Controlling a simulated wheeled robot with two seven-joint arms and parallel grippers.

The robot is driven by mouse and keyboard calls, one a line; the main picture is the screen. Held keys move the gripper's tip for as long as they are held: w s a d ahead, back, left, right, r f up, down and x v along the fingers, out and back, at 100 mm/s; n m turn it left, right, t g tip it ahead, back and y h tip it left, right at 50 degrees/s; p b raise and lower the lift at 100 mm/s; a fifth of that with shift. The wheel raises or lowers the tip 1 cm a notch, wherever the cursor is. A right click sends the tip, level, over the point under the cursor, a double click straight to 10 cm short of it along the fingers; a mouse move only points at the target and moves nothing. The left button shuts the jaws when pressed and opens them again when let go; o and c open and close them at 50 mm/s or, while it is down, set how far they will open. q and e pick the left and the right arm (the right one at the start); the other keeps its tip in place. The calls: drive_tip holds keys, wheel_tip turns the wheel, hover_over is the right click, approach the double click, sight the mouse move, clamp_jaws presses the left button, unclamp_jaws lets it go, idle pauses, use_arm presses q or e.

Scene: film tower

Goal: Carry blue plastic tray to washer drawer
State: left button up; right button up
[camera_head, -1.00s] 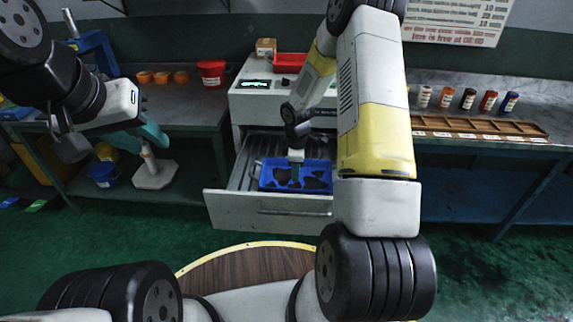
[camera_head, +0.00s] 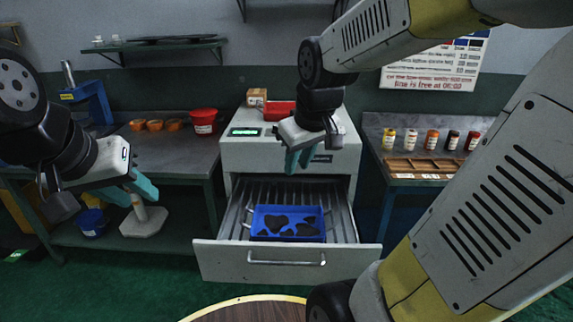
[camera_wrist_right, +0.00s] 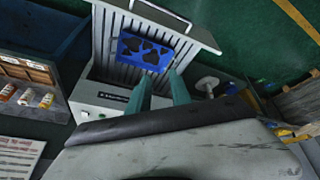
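The blue plastic tray (camera_head: 262,238), with dark irregular patches in it, lies in the pulled-out washer drawer (camera_head: 259,262). The drawer has a ribbed inside and a bar handle on its front. In the right wrist view the tray (camera_wrist_right: 121,49) rests in the drawer beyond my fingertips. My right gripper (camera_head: 298,172) is above and behind the tray, clear of it. Its teal fingers are apart and empty, as the right wrist view also shows (camera_wrist_right: 160,88). My left gripper (camera_head: 132,195) is at the left, by the bench, empty, with its teal fingers seemingly apart.
The washer (camera_head: 240,155) has a lit display and carries a red tray (camera_head: 279,110) and a small box (camera_head: 257,97). Orange bowls and a red bucket (camera_head: 204,122) stand on the left bench. Bottles and a wooden rack (camera_head: 415,167) are on the right bench. A round wooden table (camera_head: 250,311) is in front.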

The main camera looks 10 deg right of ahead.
drive_tip(key=s+a+r+m+t+y, duration=0.1)
drive_tip(key=s+a+r+m, duration=0.1)
drive_tip(key=s, duration=0.7)
drive_tip(key=shift+a+r+m+y, duration=0.15)
drive_tip(key=shift+r+m+y, duration=0.15)
drive_tip(key=shift+r+m, duration=0.4)
